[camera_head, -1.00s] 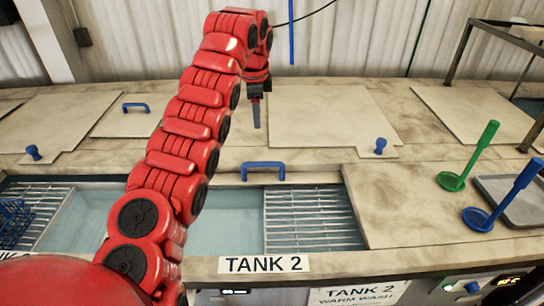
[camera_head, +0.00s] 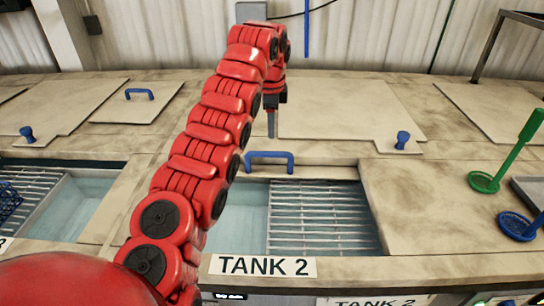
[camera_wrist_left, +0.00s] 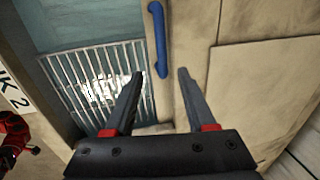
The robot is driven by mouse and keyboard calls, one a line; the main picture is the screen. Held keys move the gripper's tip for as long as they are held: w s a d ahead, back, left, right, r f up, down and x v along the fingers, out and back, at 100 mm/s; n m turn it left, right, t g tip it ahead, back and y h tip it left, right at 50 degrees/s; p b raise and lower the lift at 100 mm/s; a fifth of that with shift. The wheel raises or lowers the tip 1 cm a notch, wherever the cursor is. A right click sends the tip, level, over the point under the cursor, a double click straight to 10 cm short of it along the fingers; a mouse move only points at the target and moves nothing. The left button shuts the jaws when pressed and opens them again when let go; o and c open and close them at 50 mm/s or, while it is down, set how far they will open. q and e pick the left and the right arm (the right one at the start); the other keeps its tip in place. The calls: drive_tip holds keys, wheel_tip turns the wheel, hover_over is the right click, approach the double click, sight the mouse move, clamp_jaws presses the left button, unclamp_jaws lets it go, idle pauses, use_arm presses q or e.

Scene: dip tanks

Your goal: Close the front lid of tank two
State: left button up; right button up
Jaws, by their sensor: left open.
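The front opening of tank two is uncovered and shows water and a metal grate (camera_head: 320,215), also in the wrist view (camera_wrist_left: 80,85). A blue handle (camera_head: 270,155) stands on the pale lid strip along the opening's back edge; it also shows in the wrist view (camera_wrist_left: 157,40). My left gripper (camera_head: 271,128) points down behind the handle in the head view. In the wrist view my left gripper (camera_wrist_left: 161,76) is open and empty, with the handle's near end between the fingertip lines. I see no clear contact. My right gripper is not in view.
The TANK 2 label (camera_head: 262,266) is on the front edge. Flat panels (camera_head: 345,108) with blue knobs (camera_head: 402,139) lie behind. A green ladle (camera_head: 507,155) and a blue ladle (camera_head: 522,224) stand at right. Another open tank (camera_head: 75,205) is at left.

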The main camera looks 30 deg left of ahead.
sight(272, 153)
use_arm(q)
drive_tip(key=f+p, duration=0.1)
drive_tip(key=f, duration=0.2)
drive_tip(key=w+f+p, duration=0.1)
drive_tip(key=f+p, duration=0.1)
drive_tip(key=f, duration=0.2)
drive_tip(key=w+a+f+p, duration=0.1)
drive_tip(key=f, duration=0.2)
drive_tip(key=shift+w+f, duration=0.1)
drive_tip(key=shift+f, duration=0.05)
drive_tip(key=shift+w+f, duration=0.1)
drive_tip(key=shift+f, duration=0.45)
drive_tip(key=shift+c, duration=0.3)
clamp_jaws()
